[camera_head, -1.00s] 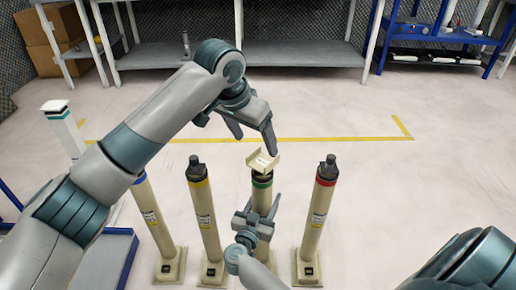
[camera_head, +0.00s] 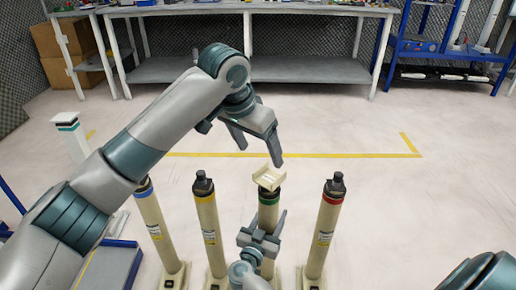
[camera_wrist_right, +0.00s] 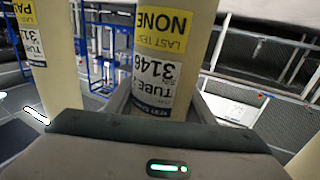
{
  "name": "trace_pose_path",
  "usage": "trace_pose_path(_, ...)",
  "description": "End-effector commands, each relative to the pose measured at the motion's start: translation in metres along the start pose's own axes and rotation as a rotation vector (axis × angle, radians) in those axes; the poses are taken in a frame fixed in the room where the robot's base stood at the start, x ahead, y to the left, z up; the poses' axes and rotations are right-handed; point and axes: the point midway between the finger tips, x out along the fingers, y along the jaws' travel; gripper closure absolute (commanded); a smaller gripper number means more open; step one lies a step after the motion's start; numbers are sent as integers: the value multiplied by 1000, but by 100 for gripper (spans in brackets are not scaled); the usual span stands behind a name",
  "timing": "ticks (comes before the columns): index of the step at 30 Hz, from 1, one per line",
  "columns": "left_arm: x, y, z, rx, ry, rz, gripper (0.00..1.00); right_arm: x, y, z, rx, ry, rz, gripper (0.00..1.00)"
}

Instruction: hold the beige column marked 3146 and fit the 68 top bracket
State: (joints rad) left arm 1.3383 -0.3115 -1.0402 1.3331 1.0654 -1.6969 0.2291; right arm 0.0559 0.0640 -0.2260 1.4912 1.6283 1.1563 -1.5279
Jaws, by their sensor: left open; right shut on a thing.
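The beige column marked 3146 shows its label in the right wrist view (camera_wrist_right: 160,75); in the head view it is the green-banded column (camera_head: 268,215). My right gripper (camera_head: 262,236) is shut around this column below the green band. A small cream bracket (camera_head: 269,178) with raised edges is at the column's top, and looks slightly tilted. I cannot read a 68 on it or tell whether it is fully seated. My left gripper (camera_head: 260,153) is open and empty just above the bracket, one fingertip close to it.
Beige columns with yellow (camera_head: 207,225), red (camera_head: 325,225) and blue (camera_head: 152,215) bands stand on either side. A white post (camera_head: 70,130) and a blue-edged cart (camera_head: 110,262) are at the left. Open floor with a yellow line lies behind, then a shelf bench (camera_head: 250,70).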

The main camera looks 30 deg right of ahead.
Motion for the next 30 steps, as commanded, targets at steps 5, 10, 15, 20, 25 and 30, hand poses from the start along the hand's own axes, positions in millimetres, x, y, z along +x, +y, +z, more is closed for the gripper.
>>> trace_pose_path(5, 0, 0, 0, 0, 0, 0, 25, 0, 0, 1, -1, -1, 0, 34)
trace_pose_path(10, 0, 0, 0, 0, 0, 0, 25, 0, 0, 0, 0, -1, 0, 29)
trace_pose_path(15, 0, 0, 0, 0, 0, 0, 25, -1, 0, 0, 0, -1, 0, 29)
trace_pose_path(20, 0, 0, 0, 0, 0, 0, 25, -7, 0, 1, 1, -2, 0, 29)
trace_pose_path(25, 0, 0, 0, 0, 0, 0, 25, -25, 0, 1, 1, -4, 0, 29)
trace_pose_path(30, 0, 0, 0, 0, 0, 0, 25, -54, 0, 2, 0, -5, 0, 29)
